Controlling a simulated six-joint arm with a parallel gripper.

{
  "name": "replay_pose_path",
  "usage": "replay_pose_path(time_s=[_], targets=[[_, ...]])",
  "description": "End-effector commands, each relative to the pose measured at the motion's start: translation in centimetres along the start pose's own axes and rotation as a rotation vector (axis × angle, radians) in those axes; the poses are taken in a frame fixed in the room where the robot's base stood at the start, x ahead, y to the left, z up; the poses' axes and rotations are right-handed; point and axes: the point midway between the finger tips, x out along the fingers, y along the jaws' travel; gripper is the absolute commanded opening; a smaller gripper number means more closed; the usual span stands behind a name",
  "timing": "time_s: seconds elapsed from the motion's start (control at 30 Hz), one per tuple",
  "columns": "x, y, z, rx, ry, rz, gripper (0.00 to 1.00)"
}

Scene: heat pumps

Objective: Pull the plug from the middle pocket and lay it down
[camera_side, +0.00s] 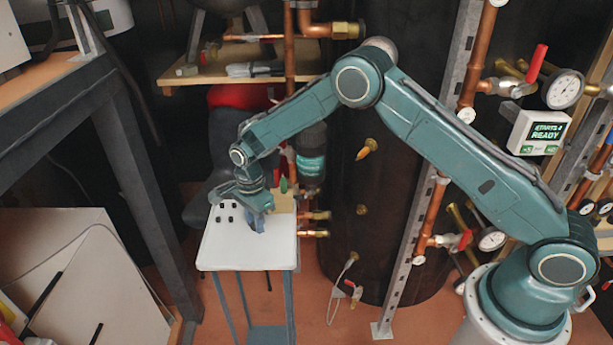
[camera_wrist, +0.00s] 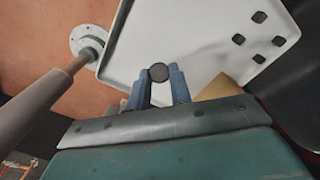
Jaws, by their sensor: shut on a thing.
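My gripper (camera_side: 257,224) is low over the white tabletop (camera_side: 240,255), to the right of a group of several small dark marks (camera_side: 226,212). In the wrist view its blue fingers (camera_wrist: 159,77) are closed on a dark round plug (camera_wrist: 159,72), which sits between the fingertips. The dark marks (camera_wrist: 258,40) show at the upper right there, apart from the fingers. I cannot tell whether they are pockets or plugs, and no separate middle pocket is clear. The plug is hidden by the fingers in the side view, and I cannot tell whether it touches the tabletop.
The tabletop's near part is bare. A tan block (camera_side: 283,203) stands at its back right, close to my gripper. Copper pipes (camera_side: 318,215) with brass ends and a dark tank (camera_side: 365,240) stand to the right. A dark steel frame (camera_side: 140,170) stands to the left.

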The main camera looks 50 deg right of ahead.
Motion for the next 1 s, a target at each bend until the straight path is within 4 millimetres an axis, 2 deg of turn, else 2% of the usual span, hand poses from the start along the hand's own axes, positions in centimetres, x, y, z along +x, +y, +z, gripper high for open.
replay_pose_path(time_s=[0.33,0.77,0.8,0.9,1.0], targets=[[1.9,0.0,0.0,0.000,0.000,0.000,0.01],[2.2,0.0,0.0,0.000,0.000,0.000,0.01],[2.2,0.0,0.0,0.000,0.000,0.000,0.26],[2.2,0.0,0.0,0.000,0.000,0.000,0.46],[2.2,0.0,0.0,0.000,0.000,0.000,0.46]])
